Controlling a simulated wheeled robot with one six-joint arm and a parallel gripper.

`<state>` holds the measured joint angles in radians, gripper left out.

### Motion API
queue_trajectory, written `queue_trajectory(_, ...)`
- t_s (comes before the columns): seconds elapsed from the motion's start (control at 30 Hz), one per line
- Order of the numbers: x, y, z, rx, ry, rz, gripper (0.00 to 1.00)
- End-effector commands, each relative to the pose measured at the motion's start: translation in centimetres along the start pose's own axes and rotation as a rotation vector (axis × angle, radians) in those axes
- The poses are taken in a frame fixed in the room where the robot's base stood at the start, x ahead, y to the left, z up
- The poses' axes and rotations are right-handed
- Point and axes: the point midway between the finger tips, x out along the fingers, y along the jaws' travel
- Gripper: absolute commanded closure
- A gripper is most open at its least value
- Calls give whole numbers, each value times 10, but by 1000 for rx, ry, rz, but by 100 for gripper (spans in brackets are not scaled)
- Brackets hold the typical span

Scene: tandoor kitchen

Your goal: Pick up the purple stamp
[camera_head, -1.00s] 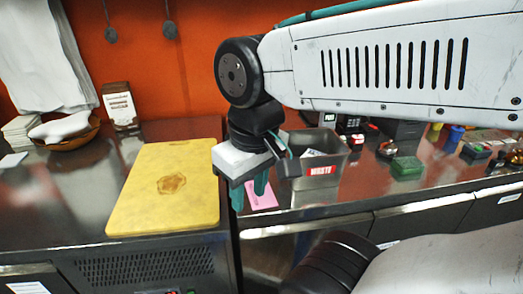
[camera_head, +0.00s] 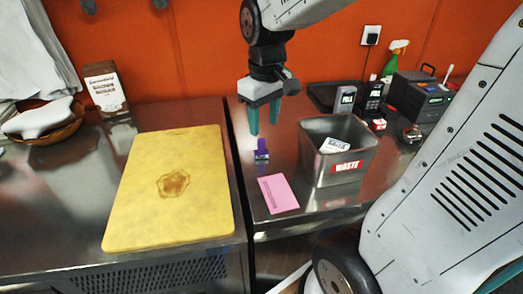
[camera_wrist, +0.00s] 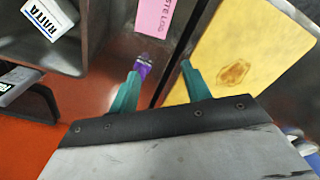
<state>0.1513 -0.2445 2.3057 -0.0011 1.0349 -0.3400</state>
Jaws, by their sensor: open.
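The purple stamp (camera_head: 261,151) stands upright on the dark metal counter in the head view, left of the waste bin and behind the pink card. It also shows in the wrist view (camera_wrist: 142,66), close to the tip of one teal finger. My gripper (camera_head: 264,134) is open, its teal fingers pointing down above and slightly behind the stamp in the head view. In the wrist view the gripper (camera_wrist: 160,75) has nothing between its fingers. I cannot tell whether a finger touches the stamp.
A metal waste bin (camera_head: 310,150) stands right of the stamp. A pink card (camera_head: 279,194) lies in front of it. A yellow cutting board (camera_head: 200,215) lies on the left counter, across a narrow gap. Card terminals (camera_head: 346,99) stand behind the bin.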

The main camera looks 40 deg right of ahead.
Motion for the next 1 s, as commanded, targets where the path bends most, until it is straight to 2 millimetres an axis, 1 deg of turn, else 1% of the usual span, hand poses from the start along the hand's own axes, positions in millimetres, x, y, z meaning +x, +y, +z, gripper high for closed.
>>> queue_trajectory(0.03, 12, 12, -15, -14, -15, -5, 52)
queue_trajectory(0.1, 25, 26, -32, -41, -23, -8, 52)
queue_trajectory(0.2, 44, 45, -52, -74, -32, -12, 52)
queue_trajectory(0.3, 59, 59, -66, -100, -37, -16, 52)
queue_trajectory(0.4, 69, 68, -74, -117, -41, -18, 52)
queue_trajectory(0.53, 80, 72, -78, -126, -43, -20, 52)
queue_trajectory(0.77, 106, 71, -76, -127, -43, -20, 52)
queue_trajectory(1.0, 141, 68, -73, -127, -44, -20, 52)
